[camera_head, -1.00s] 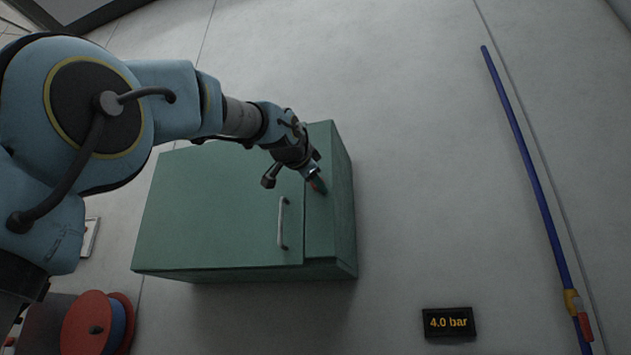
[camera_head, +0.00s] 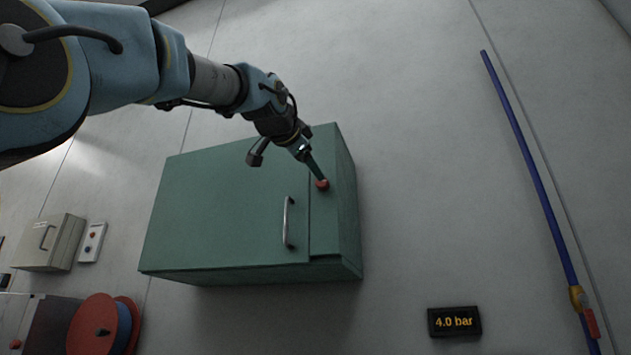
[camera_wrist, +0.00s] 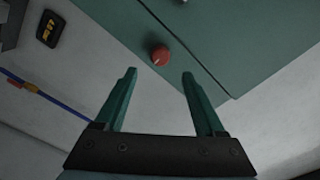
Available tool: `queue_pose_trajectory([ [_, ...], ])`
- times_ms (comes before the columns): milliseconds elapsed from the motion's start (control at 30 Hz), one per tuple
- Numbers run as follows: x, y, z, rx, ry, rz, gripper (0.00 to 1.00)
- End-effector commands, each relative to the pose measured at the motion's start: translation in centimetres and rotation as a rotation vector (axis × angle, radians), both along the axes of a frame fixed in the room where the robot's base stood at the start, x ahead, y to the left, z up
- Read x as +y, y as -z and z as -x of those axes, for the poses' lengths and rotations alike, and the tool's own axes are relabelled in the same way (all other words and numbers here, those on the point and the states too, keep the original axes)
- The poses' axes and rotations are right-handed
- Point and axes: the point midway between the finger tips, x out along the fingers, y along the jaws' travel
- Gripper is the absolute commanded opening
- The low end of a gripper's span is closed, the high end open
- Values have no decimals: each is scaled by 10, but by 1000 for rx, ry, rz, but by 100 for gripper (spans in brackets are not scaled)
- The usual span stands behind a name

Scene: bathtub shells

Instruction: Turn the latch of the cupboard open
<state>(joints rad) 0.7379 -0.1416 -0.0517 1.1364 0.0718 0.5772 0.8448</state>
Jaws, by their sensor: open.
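The green cupboard (camera_head: 225,215) is on the wall, its door closed, with a vertical metal handle (camera_head: 287,222) near the door's right edge. The latch, a round red knob (camera_head: 322,185), sits on the narrow strip right of the door. It also shows in the wrist view (camera_wrist: 160,56), with a small pale mark on its face. My gripper (camera_wrist: 160,75) is open and empty. In the wrist view the knob lies beyond the fingertips, between their lines. In the head view my gripper (camera_head: 314,170) is just above the knob; I cannot tell whether it touches.
A blue pipe (camera_head: 530,160) with a yellow and red fitting runs down the wall at right. A "4.0 bar" display (camera_head: 454,321) is below right. A red reel (camera_head: 96,326), a small beige box (camera_head: 48,243) and a button panel (camera_head: 92,242) are at left.

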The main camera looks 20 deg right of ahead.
Motion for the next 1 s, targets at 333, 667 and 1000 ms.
queue_pose_trajectory([
  [333, 17, 0, 18, 1, 0, -1, 72],
  [667, 16, 0, 18, 1, 1, -1, 72],
  [1000, 17, 0, 18, 0, 0, 0, 72],
])
